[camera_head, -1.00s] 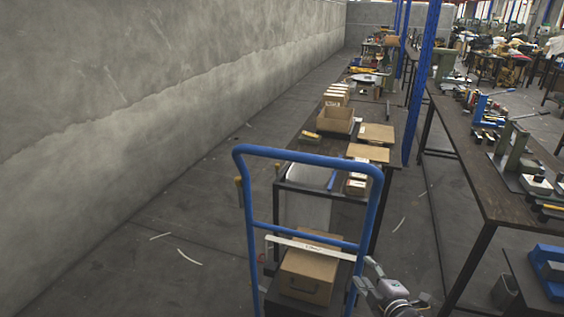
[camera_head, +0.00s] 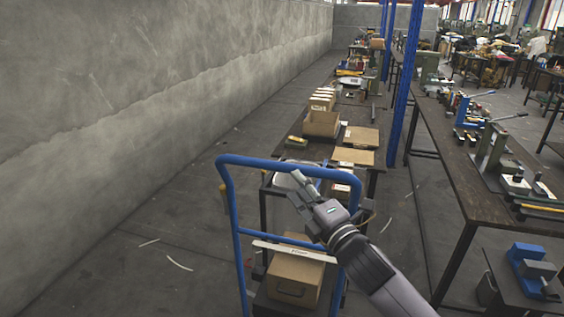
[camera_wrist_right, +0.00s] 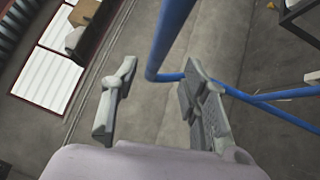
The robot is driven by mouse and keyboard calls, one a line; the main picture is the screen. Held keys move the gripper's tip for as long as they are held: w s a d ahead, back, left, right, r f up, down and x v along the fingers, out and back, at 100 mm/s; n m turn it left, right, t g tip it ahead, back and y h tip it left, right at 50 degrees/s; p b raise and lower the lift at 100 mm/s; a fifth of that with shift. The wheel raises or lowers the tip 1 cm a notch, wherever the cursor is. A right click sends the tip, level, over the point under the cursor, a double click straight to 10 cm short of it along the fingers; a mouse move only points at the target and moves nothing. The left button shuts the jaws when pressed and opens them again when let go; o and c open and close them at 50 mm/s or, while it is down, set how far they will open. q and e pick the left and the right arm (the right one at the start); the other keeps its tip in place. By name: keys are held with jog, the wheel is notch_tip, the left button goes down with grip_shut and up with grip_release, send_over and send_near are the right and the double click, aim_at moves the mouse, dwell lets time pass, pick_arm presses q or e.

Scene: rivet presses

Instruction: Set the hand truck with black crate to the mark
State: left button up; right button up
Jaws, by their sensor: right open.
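The hand truck (camera_head: 229,213) has a blue tubular frame and stands upright in the lower middle of the head view. My right gripper (camera_head: 300,189) is open near the right side of the truck's top handle. In the right wrist view, the blue tube (camera_wrist_right: 170,35) shows between the open fingers (camera_wrist_right: 155,98), and I cannot tell whether they touch it. My left gripper is not in view. I cannot make out a floor mark for certain.
A long table (camera_head: 290,130) with cartons and trays runs behind the truck. A workbench with presses (camera_head: 470,190) stands on the right, by a blue post (camera_head: 403,100). The floor (camera_head: 150,215) along the grey wall is mostly clear. Pale panels (camera_wrist_right: 50,85) show in the wrist view.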

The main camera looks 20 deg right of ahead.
aim_at(285, 172)
jog(key=p+x, duration=0.2)
jog(key=x, duration=0.6)
jog(key=shift+w, duration=0.25)
jog(key=shift+c, duration=0.3)
grip_shut()
